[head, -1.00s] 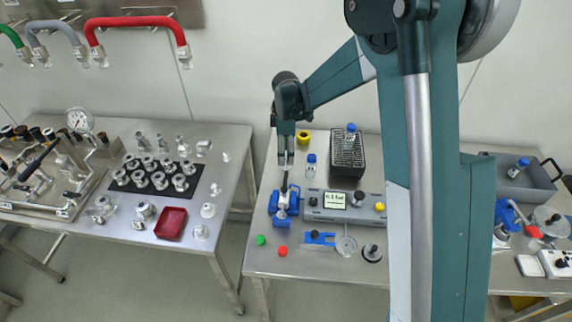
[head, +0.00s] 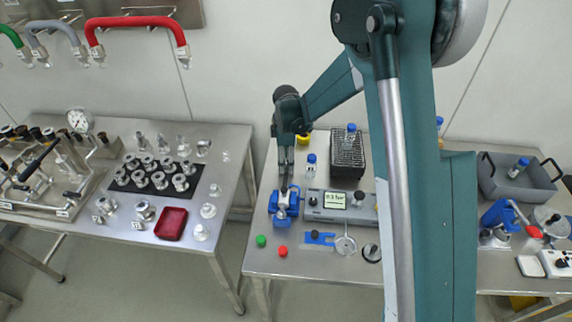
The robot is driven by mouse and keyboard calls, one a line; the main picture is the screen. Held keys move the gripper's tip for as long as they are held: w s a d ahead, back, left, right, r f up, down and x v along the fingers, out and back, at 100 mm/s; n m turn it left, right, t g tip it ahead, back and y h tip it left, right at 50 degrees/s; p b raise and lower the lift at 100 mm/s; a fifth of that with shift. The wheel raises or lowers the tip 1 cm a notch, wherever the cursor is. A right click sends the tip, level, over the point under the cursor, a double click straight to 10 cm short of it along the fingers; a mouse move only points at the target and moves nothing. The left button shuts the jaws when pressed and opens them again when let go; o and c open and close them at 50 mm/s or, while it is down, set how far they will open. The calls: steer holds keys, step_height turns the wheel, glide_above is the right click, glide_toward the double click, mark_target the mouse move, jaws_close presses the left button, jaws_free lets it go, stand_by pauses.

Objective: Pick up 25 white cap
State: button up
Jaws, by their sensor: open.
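Small whitish caps or fittings stand on the right part of the left table; one white piece (head: 208,210) is the clearest, and a paler small piece (head: 215,190) is behind it. I cannot read any "25" marking, so I cannot tell which is the 25 white cap. My gripper (head: 286,180) points down over the blue clamp fixture (head: 284,208) on the middle table, well to the right of these pieces. Its fingers look close together but are open; I see nothing held. The fixture's top is partly hidden by the fingertips.
A red tray (head: 171,223) and a black mat with metal fittings (head: 160,170) are on the left table. A grey display unit (head: 336,206), blue-capped bottle (head: 311,166) and dark rack (head: 348,158) stand near the fixture. A floor gap separates the tables.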

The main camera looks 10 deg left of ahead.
steer(key=c, duration=0.9)
steer(key=shift+r, duration=0.1)
steer(key=shift+r, duration=0.4)
steer(key=c, duration=0.4)
steer(key=shift+r, duration=4.55)
